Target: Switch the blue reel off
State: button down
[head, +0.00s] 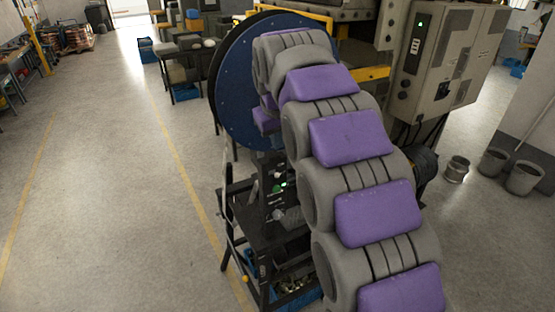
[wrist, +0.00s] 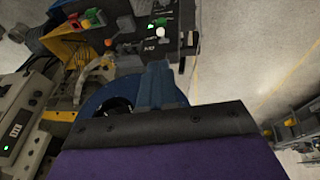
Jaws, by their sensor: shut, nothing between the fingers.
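The blue reel (head: 240,90) is a large blue disc with a black rim, upright on a black stand and partly hidden by my arm. In the wrist view, part of a blue rim (wrist: 97,104) shows beside my gripper. A black control panel (head: 279,178) below the reel has a lit green light. The wrist view shows this panel (wrist: 140,52) at the top, with small switches, a green light and a white knob (wrist: 160,32). My gripper (wrist: 157,66) is shut and empty, its tip close to the panel's edge; contact is unclear. In the head view my arm hides it.
A grey electrical cabinet (head: 440,65) stands right of the reel. Grey buckets (head: 495,162) sit on the floor at right. The black stand holds a blue crate (head: 298,297) low down. Open floor (head: 120,210) lies to the left, with yellow lines.

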aim_at(278, 177)
jog(key=p+x, duration=0.1)
jog(key=x, duration=1.2)
jog(key=shift+a+f, duration=0.1)
jog(key=shift+f, duration=0.3)
jog(key=f+t+y+b, duration=0.1)
jog(key=b, duration=0.1)
jog(key=s+d+f+t+y+b, duration=0.1)
jog(key=t+b, duration=0.1)
jog(key=b, duration=0.1)
jog(key=shift+a+r, duration=0.1)
jog(key=shift+r, duration=0.05)
jog(key=shift+r, duration=0.6)
jog(key=shift+s, duration=0.1)
